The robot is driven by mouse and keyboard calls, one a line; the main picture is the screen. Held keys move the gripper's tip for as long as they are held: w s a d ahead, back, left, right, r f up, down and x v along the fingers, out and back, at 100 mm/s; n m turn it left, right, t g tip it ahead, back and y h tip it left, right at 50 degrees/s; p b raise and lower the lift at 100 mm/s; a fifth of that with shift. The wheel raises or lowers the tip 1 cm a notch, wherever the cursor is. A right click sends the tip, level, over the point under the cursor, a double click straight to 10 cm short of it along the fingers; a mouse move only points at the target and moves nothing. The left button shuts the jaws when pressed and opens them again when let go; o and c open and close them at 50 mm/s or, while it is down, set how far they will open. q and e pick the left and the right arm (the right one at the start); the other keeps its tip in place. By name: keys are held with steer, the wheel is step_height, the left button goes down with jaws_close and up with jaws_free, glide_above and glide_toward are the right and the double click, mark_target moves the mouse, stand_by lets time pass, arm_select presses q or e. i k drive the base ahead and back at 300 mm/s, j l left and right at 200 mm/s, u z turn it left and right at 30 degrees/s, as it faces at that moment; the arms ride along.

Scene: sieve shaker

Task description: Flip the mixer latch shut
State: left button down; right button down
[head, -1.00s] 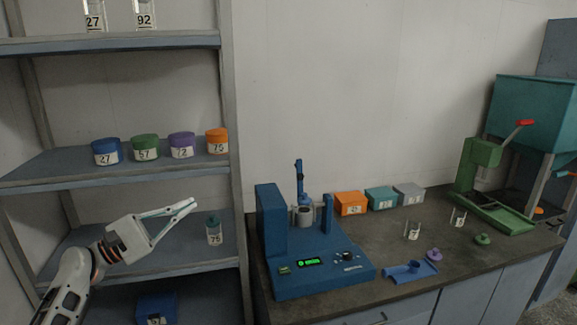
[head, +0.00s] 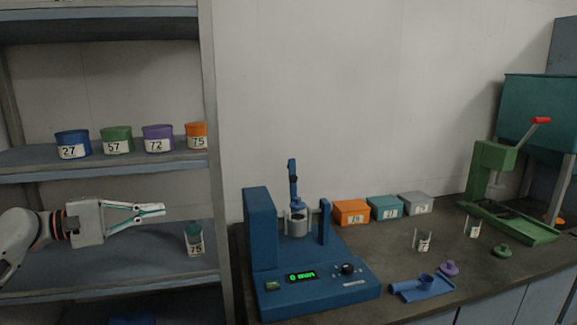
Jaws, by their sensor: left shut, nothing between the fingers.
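The blue mixer (head: 312,285) stands on the counter left of the picture's middle, with a green display reading "0 min". Its blue latch (head: 292,183) stands upright, raised above a grey cup (head: 297,224) held between the mixer's tall left block and its small right post. My left gripper (head: 164,209) is in front of the shelf at the left, well to the left of the mixer and apart from it. Its fingers point right, come together at the tips and hold nothing. My right gripper is not in the picture.
Shelves (head: 110,275) at the left hold numbered jars and a small bottle (head: 194,240) close to my left gripper. Right of the mixer are boxes (head: 351,212), a blue scoop-like part (head: 422,288), small holders and a green press (head: 500,195).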

mark_target(291, 165)
steer(key=i+l, duration=1.05)
